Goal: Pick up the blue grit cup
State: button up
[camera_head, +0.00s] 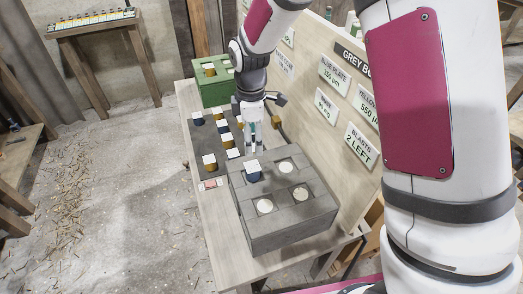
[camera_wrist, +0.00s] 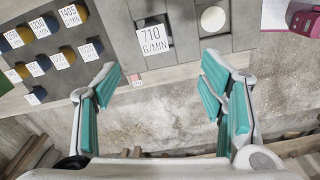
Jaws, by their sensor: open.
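A blue grit cup (camera_head: 253,176) with a white tag stands in one recess of the grey block (camera_head: 290,222). In the wrist view a tag reading 710 G/MIN (camera_wrist: 154,40) stands over the block and covers most of what is beneath it. Several other blue and yellow-brown tagged cups stand on a dark rack (camera_head: 203,140); in the wrist view they include a blue cup (camera_wrist: 38,27). My gripper (camera_head: 252,149) hangs close to the block's far edge, beside the rack. Its teal-padded fingers (camera_wrist: 161,80) are apart, with nothing between them.
The block's other recesses show pale round discs (camera_head: 286,167). A green crate (camera_head: 212,86) stands at the table's far end. A signboard (camera_head: 325,85) rises along the table's right side. A small pinkish label (camera_head: 211,184) lies near the rack. Open floor lies left of the table.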

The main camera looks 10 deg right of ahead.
aim_at(254, 166)
jog(key=shift+n, duration=0.3)
jog(key=f, duration=0.3)
jog(key=f+p, duration=0.1)
jog(key=f, duration=0.2)
jog(key=w+f, duration=0.1)
jog(key=f, duration=0.3)
jog(key=shift+d, duration=0.1)
jog(key=shift+w+f+p, duration=0.2)
jog(key=shift+f+p, duration=0.65)
jog(key=shift+f, duration=1.8)
jog(key=c, duration=1.4)
